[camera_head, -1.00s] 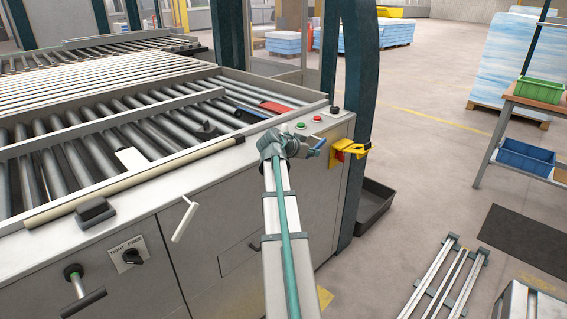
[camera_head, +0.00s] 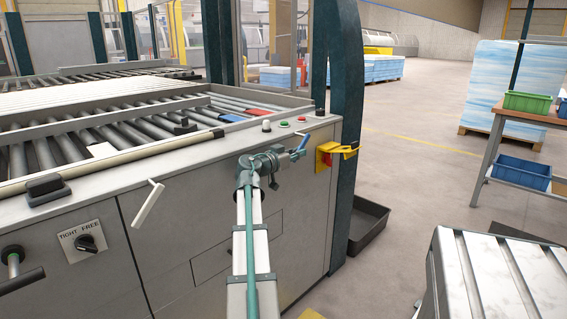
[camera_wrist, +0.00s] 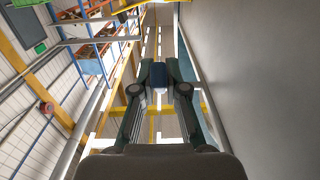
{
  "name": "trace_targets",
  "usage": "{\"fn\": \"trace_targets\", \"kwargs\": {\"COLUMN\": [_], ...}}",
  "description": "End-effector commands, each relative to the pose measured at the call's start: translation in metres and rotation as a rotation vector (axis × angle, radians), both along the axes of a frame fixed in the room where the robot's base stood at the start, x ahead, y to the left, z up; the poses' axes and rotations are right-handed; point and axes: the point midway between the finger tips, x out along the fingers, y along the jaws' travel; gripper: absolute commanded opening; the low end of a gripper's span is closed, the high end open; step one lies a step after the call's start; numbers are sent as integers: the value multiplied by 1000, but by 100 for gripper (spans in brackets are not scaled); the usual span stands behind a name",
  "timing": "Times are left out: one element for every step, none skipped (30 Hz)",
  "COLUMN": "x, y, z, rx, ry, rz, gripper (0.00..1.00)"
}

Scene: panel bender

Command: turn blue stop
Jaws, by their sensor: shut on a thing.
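My gripper (camera_head: 294,155) is in front of the panel bender's front face, just below its top edge and left of the yellow bracket. It is shut on a small blue piece (camera_head: 302,142), which sticks up from the fingertips. In the wrist view, the dark blue piece (camera_wrist: 160,74) sits between the two fingertips, with open space beyond. Another blue piece (camera_head: 233,117) lies on the machine's rollers beside a red one (camera_head: 258,112). I cannot tell which blue piece is the stop. My arm hides part of the front panel.
A yellow bracket with a red part (camera_head: 326,155) projects right of my gripper. Buttons (camera_head: 284,124) sit on the top edge above it. A white lever (camera_head: 147,204) and a TIGHT/FREE knob (camera_head: 86,243) are at left. A dark tray (camera_head: 368,222) stands on the floor at right.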

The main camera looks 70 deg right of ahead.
Motion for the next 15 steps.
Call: {"fn": "trace_targets", "kwargs": {"x": [-4, -6, -8, -9, -10, -11, -12, -12, -12, -12, -12, -12, -12, -12, -12], "y": [-3, -3, -4, -5, -5, -6, -6, -6, -6, -6, -6, -6, -6, -6, -6], "z": [-3, -3, -2, -2, -2, -2, -1, -1, -1, -1, -1, -1, 0, 0, 0], "rx": [-8, -12, -16, -19, -21, -22, -23, -24, -25, -26, -26, -26, -26, -26, -26], "ry": [4, 5, 6, 7, 8, 9, 9, 9, 10, 11, 11, 11, 11, 11, 11], "rz": [-5, -7, -9, -11, -12, -13, -14, -14, -14, -15, -15, -15, -15, -15, -15], "gripper": [0, 0, 0, 0, 0, 0, 0, 0, 0, 0, 0, 0, 0, 0, 0]}}
